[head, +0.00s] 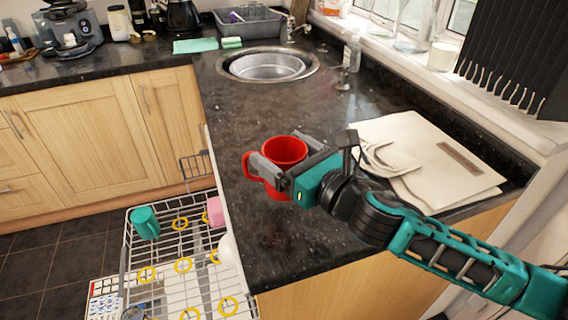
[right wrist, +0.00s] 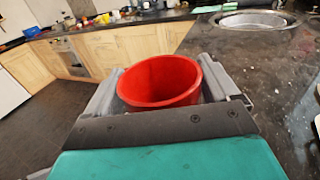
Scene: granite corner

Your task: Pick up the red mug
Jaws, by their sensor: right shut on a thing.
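The red mug (head: 284,152) is upright at the left edge of the dark granite counter (head: 300,236). Its handle points left in the head view. My right gripper (head: 279,173) reaches in from the right and is shut on the mug, one finger on each side. In the right wrist view the mug (right wrist: 160,82) sits between the two fingers of the right gripper (right wrist: 160,92), with its open rim facing up. I cannot tell whether its base touches the counter. My left gripper is out of view.
A cream tote bag (head: 425,158) lies right of the mug. A round sink (head: 268,66) is farther back, with a clear bottle (head: 352,52) beside it. Below the counter's left edge is an open dishwasher rack (head: 172,262) holding a teal mug (head: 145,223).

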